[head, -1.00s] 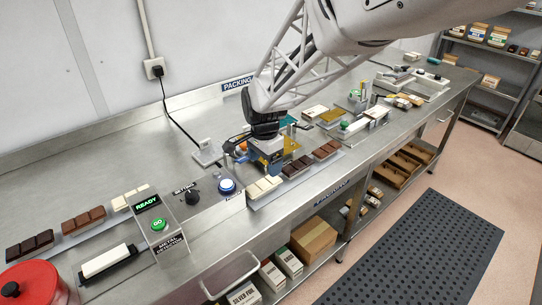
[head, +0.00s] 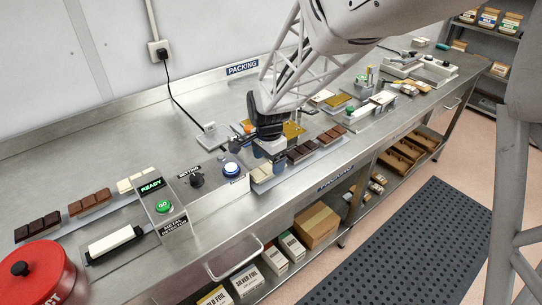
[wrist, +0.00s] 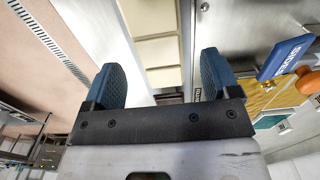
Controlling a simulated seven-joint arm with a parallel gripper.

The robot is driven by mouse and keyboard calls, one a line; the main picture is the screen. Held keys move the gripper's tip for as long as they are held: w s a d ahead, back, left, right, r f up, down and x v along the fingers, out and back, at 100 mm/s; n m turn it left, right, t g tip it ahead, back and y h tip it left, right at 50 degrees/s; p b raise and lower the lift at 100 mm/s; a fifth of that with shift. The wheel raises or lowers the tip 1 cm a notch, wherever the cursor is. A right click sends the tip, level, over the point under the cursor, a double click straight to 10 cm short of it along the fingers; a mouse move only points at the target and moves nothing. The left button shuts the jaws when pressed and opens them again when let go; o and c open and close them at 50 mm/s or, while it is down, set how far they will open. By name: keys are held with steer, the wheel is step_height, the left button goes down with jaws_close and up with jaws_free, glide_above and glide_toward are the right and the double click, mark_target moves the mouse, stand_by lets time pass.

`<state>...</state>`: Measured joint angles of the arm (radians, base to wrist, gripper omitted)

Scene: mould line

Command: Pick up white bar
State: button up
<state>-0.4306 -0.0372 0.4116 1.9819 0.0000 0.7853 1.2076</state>
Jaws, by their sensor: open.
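A white bar (head: 262,173), cream and segmented, lies at the left end of a tray on the bench, beside darker bars. My gripper (head: 272,153) is over the bar and partly hides it in the head view. In the wrist view the bar (wrist: 155,50) shows between the two blue fingers of my gripper (wrist: 160,78), which are apart with clear space on both sides. Another white bar (head: 134,180) lies in the row at the left, behind the metal detector.
Dark and brown bars (head: 302,152) lie right of my gripper. A blue-lit button (head: 231,170) and black knob (head: 196,178) stand to its left. The metal detector (head: 165,205) reads READY. A red pot (head: 32,272) is at the front left.

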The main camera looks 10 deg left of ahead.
mark_target(269, 166)
steer(key=shift+f, duration=0.7)
steer(key=shift+c, duration=0.2)
steer(key=c, duration=1)
steer(key=shift+r, duration=0.1)
steer(key=shift+r, duration=4.9)
steer(key=shift+w, duration=0.1)
steer(key=w, duration=0.6)
steer(key=w+d+f, duration=0.1)
steer(key=w, duration=0.5)
steer(key=w+f, duration=0.1)
steer(key=w, duration=0.5)
steer(key=shift+d+f, duration=0.2)
steer(key=shift+d, duration=0.2)
